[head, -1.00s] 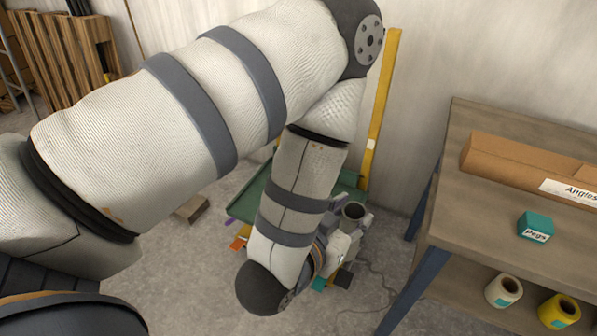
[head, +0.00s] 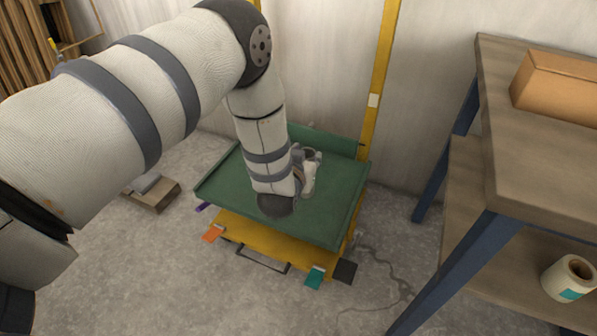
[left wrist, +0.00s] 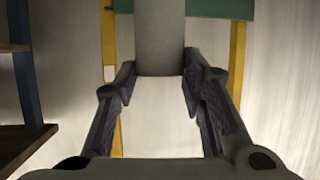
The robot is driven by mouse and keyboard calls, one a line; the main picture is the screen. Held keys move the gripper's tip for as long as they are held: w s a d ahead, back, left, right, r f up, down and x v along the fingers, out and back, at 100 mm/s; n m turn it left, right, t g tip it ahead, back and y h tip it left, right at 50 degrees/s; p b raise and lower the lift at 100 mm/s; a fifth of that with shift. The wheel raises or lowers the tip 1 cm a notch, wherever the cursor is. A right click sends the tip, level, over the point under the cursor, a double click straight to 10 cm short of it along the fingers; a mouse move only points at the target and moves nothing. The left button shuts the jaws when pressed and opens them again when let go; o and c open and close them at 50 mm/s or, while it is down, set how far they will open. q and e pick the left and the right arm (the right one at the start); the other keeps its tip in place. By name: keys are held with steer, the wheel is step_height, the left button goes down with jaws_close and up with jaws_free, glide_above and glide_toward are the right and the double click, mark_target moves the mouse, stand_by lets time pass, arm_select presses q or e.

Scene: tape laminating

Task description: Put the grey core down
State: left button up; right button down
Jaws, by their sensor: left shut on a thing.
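My left gripper (head: 309,173) is over the green platform (head: 330,212), near its middle and back. It is shut on the grey core, whose rim (head: 311,154) shows small at the gripper in the head view, partly hidden by the wrist. In the left wrist view the grey core (left wrist: 160,38) stands between the two fingers (left wrist: 161,85), its lower end at the fingertips' level. I cannot tell whether the core touches the platform. My right gripper is not in view.
The platform has a yellow frame and yellow posts (head: 378,90) behind it. A wooden bench (head: 540,165) stands at right, with a cardboard box (head: 560,85) on top and a cream roll (head: 569,278) on its lower shelf. Wood blocks (head: 150,190) lie on the floor at left.

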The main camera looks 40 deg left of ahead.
arm_select(q)
steer(key=shift+w+a+f+b, duration=0.1)
steer(key=shift+a+f+b, duration=0.3)
steer(key=shift+f, duration=0.6)
steer(key=shift+w+a+f+b, duration=0.1)
steer(key=shift+a+f+b, duration=0.3)
steer(key=shift+f, duration=0.65)
steer(key=shift+w+a+f+b, duration=0.1)
steer(key=shift+a+f+b, duration=0.3)
steer(key=shift+f, duration=0.6)
steer(key=shift+a, duration=0.1)
steer(key=shift+f, duration=0.2)
steer(key=o, duration=1.2)
